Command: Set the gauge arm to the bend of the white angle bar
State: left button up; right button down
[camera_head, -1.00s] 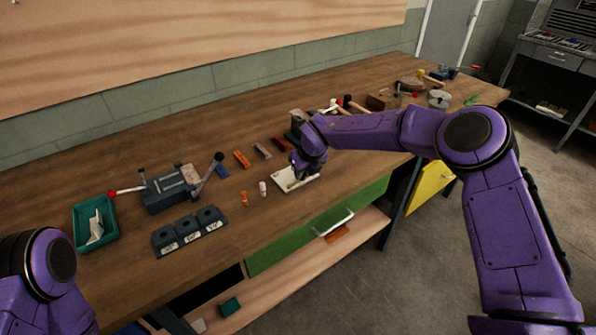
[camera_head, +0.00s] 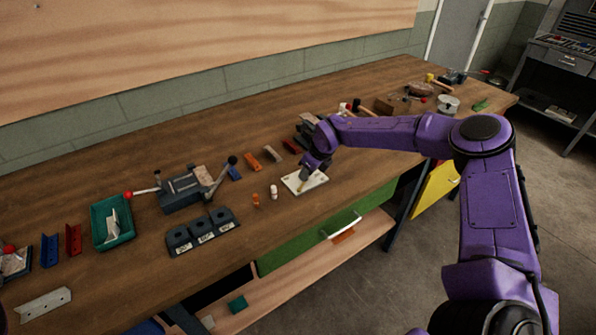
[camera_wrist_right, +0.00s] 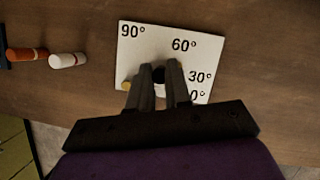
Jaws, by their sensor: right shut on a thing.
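The gauge is a white plate (camera_head: 294,183) on the bench. In the right wrist view, the plate (camera_wrist_right: 145,35) reads 90°, 60°, 30° and 0°. My right gripper (camera_head: 304,183) points down over it. In the right wrist view, the gripper (camera_wrist_right: 160,75) is shut on a small dark part of the gauge, mostly hidden between the fingers. A brass piece (camera_wrist_right: 127,86) shows beside the left finger; the arm's angle cannot be read. A pale angle bar with holes (camera_head: 45,303) lies at lower left. White pieces (camera_head: 113,225) lie in a teal tray. My left gripper is out of view.
A vise-like tool (camera_head: 190,188) and a black block with labelled sockets (camera_head: 203,233) stand left of the gauge. Blue (camera_head: 50,250) and red (camera_head: 73,240) bars lie far left. A green drawer (camera_head: 310,235) is below.

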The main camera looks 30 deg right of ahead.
jog(key=shift+d, duration=0.1)
jog(key=c, duration=1.1)
grip_release()
jog(key=shift+o, duration=0.2)
jog(key=shift+s+r, duration=0.1)
jog(key=shift+r, duration=0.15)
jog(key=b+v, duration=0.2)
jog(key=v, duration=0.8)
jog(key=shift+s, duration=0.15)
